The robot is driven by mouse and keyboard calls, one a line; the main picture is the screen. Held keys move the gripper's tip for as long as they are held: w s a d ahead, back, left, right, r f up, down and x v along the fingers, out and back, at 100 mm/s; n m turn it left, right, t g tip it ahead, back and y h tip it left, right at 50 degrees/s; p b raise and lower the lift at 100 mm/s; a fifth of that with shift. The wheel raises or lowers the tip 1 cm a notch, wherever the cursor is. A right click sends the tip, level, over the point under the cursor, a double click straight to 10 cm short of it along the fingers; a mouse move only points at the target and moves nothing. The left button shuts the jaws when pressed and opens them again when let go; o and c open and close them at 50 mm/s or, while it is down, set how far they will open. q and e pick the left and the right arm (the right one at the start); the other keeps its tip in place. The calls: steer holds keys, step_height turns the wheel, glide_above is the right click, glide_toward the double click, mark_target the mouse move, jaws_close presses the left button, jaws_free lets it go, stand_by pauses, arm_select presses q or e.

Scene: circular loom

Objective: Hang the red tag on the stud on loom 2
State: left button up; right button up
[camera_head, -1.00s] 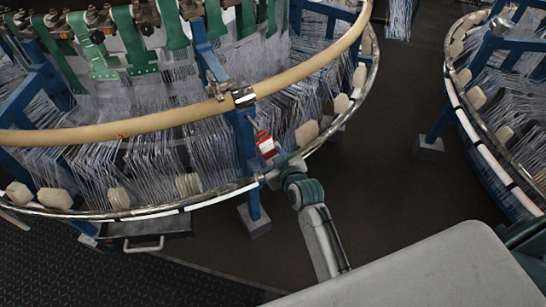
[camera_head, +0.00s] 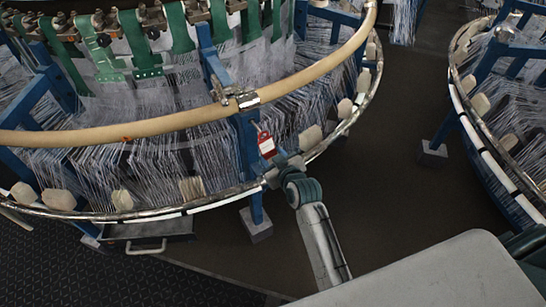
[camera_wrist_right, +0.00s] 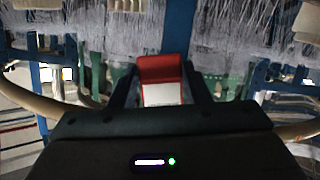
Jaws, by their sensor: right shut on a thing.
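The red tag (camera_head: 266,143) with a white label is held by my right gripper (camera_head: 270,158) at the front of the near loom's blue upright. In the right wrist view the tag (camera_wrist_right: 163,80) sits between the two dark fingers of the right gripper (camera_wrist_right: 163,98), red end up in the picture. The near loom (camera_head: 246,142) has a tan ring and a lower metal rail. The stud cannot be made out clearly; a metal clamp (camera_head: 247,99) shows on the ring above the tag. Whether the tag touches the loom cannot be told. My left gripper is not in view.
The lower metal rail (camera_head: 222,198) with pale blocks runs close to my right wrist. A second loom (camera_head: 490,125) stands at the right. Dark floor (camera_head: 385,190) between the looms is clear. A tray with a handle (camera_head: 146,247) hangs below the rail.

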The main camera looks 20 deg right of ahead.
steer(key=shift+p, duration=0.35)
steer(key=shift+w, duration=0.2)
steer(key=shift+f, duration=0.1)
steer(key=shift+f, duration=0.2)
steer(key=o, duration=1.1)
steer(key=shift+o, duration=0.2)
